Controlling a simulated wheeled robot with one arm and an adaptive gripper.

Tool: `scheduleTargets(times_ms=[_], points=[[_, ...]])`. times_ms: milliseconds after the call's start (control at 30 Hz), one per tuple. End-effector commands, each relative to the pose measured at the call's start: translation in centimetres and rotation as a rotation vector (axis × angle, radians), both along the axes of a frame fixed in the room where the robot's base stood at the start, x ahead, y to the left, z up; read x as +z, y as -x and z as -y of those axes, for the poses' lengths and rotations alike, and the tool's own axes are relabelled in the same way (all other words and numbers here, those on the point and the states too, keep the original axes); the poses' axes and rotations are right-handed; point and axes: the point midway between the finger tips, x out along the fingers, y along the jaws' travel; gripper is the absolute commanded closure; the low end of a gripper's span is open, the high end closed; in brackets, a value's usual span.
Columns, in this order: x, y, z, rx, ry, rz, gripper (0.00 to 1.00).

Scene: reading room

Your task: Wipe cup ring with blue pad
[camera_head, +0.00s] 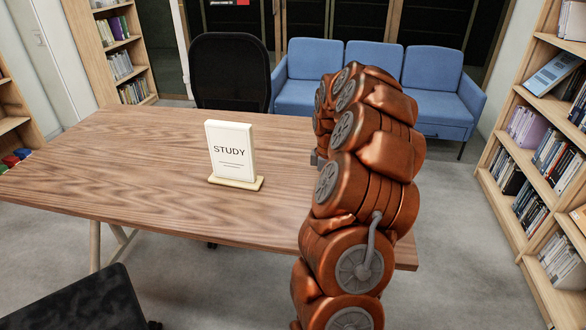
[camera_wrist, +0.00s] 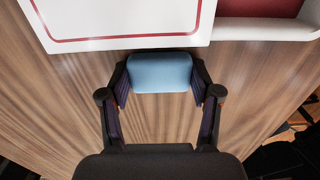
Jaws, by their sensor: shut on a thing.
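In the wrist view my gripper (camera_wrist: 160,85) is shut on a light blue pad (camera_wrist: 160,72), with a dark finger at each side of it. The pad is over the wood-grain table top; I cannot tell whether it touches the wood. The table (camera_head: 110,175) also shows in the head view, where my copper-coloured arm hides its right part, the gripper and the pad. I cannot make out a cup ring in either view.
In the wrist view, a white panel with a red border line (camera_wrist: 120,22) lies just beyond the pad. A white-rimmed red thing (camera_wrist: 265,27) is at the top right. A STUDY sign (camera_head: 231,152) stands mid-table. A black chair (camera_head: 230,72) and blue sofa (camera_head: 318,62) are behind.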

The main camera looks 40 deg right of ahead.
Motion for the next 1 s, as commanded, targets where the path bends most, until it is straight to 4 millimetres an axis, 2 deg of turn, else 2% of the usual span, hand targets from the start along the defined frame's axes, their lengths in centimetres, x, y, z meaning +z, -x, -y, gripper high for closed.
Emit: scheduleTargets(times_ms=[67,167,600,800,1000], points=[[0.5,0.0,0.0,0.001,0.0,-0.001,0.75],[2.7,0.0,0.0,0.001,-0.001,0.001,0.75],[6.6,-0.3,-0.3,0.007,-0.001,0.001,0.75],[7.8,-0.4,-0.4,0.011,-0.001,0.0,0.75],[8.2,-0.4,-0.5,0.011,-0.001,0.0,0.75]])
